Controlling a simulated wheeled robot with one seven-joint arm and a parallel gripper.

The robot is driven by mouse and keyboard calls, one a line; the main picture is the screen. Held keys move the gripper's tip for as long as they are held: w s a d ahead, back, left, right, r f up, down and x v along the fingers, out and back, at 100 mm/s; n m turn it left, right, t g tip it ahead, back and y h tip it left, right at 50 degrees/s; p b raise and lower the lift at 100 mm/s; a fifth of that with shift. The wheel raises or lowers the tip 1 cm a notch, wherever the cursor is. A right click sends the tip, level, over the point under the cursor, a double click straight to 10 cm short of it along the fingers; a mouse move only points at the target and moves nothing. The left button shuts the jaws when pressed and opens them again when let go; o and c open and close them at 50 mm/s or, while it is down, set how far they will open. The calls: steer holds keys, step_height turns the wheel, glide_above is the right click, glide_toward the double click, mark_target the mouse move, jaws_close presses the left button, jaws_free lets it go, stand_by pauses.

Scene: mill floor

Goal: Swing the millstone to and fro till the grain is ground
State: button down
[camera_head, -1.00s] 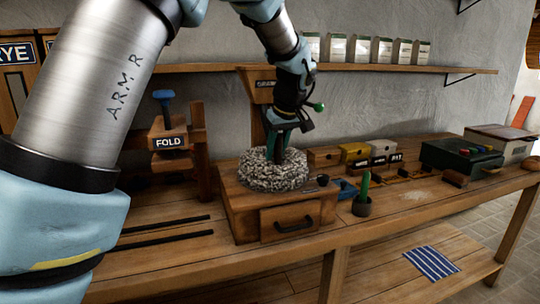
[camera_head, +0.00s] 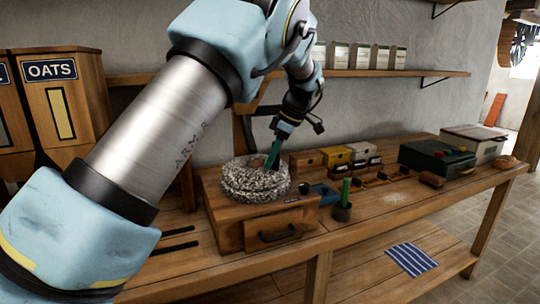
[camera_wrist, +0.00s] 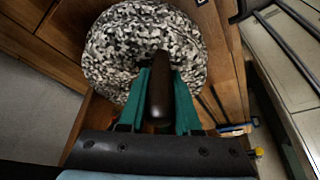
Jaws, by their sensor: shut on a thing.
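The millstone (camera_head: 254,181) is a round, speckled black-and-white stone on top of a wooden box with a drawer (camera_head: 279,233). It also fills the upper middle of the wrist view (camera_wrist: 140,45). My gripper (camera_head: 273,155) has green fingers and comes down at the stone's right rear edge. In the wrist view my gripper (camera_wrist: 159,92) is shut on the dark upright handle (camera_wrist: 159,88) of the millstone, with a finger on each side. The drawer front with its black pull looks closed. No grain shows on or around the stone.
Small wooden, yellow and white-labelled boxes (camera_head: 335,156) line the back, with a dark green case (camera_head: 436,158) farther right. A shelf (camera_head: 390,73) runs above. An oats bin (camera_head: 58,100) stands at left.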

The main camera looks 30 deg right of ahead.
steer(key=shift+d+n, duration=0.1)
steer(key=shift+n, duration=0.2)
steer(key=c, duration=0.6)
jaws_free()
steer(key=b+v, duration=0.2)
steer(key=v, duration=0.8)
steer(key=shift+d+r, duration=0.2)
steer(key=shift+r, duration=0.2)
